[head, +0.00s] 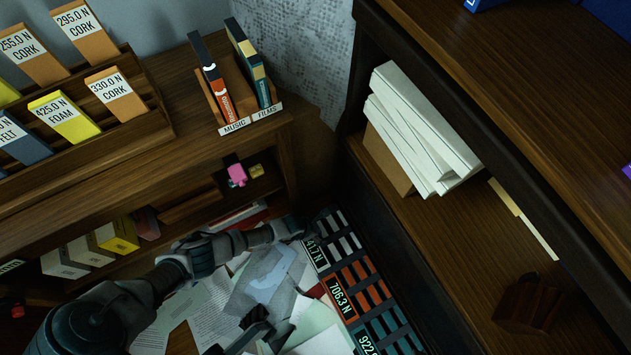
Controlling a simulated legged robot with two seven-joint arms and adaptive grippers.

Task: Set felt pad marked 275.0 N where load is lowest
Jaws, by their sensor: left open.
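The felt pad marked 275.0 N cannot be made out. A dark blue pad (22,140) at the left edge shows only the end of the word felt, and its number is cut off. Coloured racks stand at lower centre: a grey one with a partly hidden label ending 41.7 N (316,254), an orange-red one marked 706.3 N (341,299), and a teal one whose label starts with 922 (367,344). My left arm reaches in from the lower left. My left gripper (303,226) is open beside the grey rack, with no pad seen in it.
A stepped wooden rack (160,118) holds cork and foam pads. Music and films binders (240,80) stand on the wooden top. A shelf unit with a paper stack (420,130) fills the right.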

